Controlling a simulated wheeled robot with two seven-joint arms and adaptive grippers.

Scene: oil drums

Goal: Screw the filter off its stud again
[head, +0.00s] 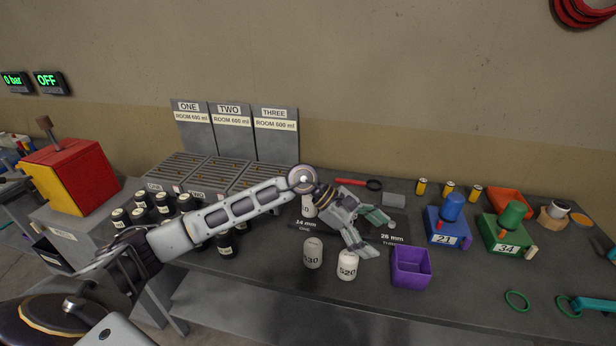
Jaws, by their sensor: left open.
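My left gripper (377,233) is open over the dark stud plate, its green fingertips pointing right and down. The plate carries the labels 14 mm (306,224) and 26 mm (392,238). A white filter (307,208) stands at the 14 mm side, partly hidden behind my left arm. Two more white filters stand upright in front, one marked 530 (313,253) and one marked 520 (347,266). A small pale round thing (390,225) lies by the fingertips. I cannot see a stud clearly. Teal finger parts of my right gripper (590,304) show at the right edge.
A purple bin (411,267) stands right of the filters. A blue block 21 (448,228) and a green block 34 (505,240) stand further right. Several black bottles (140,215) stand under my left arm. Green rings (517,301) lie at the front right.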

